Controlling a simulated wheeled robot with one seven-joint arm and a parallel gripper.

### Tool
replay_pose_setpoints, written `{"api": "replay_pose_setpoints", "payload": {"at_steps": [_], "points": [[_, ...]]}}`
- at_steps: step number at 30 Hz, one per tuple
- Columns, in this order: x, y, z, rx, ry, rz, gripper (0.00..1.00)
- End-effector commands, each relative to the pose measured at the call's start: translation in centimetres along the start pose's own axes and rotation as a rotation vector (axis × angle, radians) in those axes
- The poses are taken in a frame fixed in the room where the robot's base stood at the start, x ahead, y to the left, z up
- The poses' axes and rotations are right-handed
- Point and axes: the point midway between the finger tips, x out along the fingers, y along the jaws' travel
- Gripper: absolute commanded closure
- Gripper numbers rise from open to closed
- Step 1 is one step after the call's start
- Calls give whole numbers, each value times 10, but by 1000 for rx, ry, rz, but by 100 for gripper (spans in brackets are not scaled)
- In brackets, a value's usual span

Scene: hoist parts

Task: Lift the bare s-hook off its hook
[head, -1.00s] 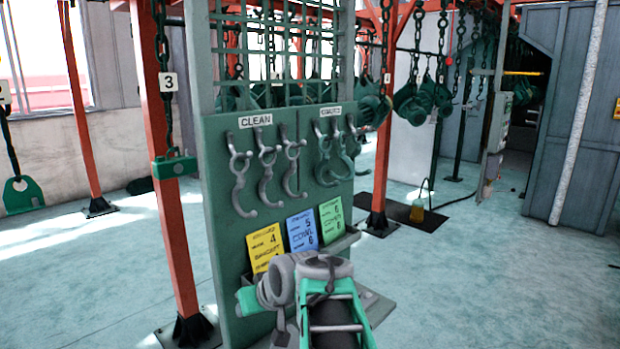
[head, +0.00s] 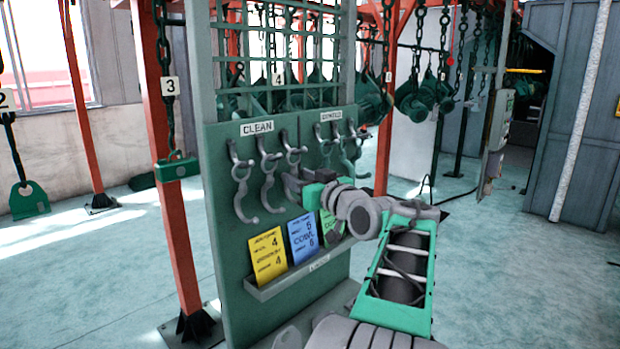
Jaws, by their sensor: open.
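Bare grey s-hooks hang in a row on the green board under the "CLEAN" label: a left one (head: 241,185), a middle one (head: 268,182) and a right one (head: 293,158). My gripper (head: 292,187) is raised in front of the board, at the lower part of the right bare s-hook, and hides much of it. The gripper is open. I cannot tell whether the hook is between its fingers or only behind them. Darker greenish s-hooks (head: 326,148) hang to the right under a second label, partly hidden by my arm.
The green board (head: 228,290) has a wire grid above it. A ledge on it holds a yellow card (head: 267,256), a blue card (head: 303,237) and a green card, partly covered by my arm. A red post (head: 180,240) stands to the left. Floor at right is open.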

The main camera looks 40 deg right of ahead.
Motion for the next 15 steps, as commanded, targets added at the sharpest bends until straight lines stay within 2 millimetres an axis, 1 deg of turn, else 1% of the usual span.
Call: {"api": "replay_pose_setpoints", "payload": {"at_steps": [1,3,10,15], "points": [[5,-1,-1,0,0,-1,60],[8,0,-1,-1,0,0,60],[8,0,0,-1,0,1,60],[8,0,0,-1,0,1,74]]}}
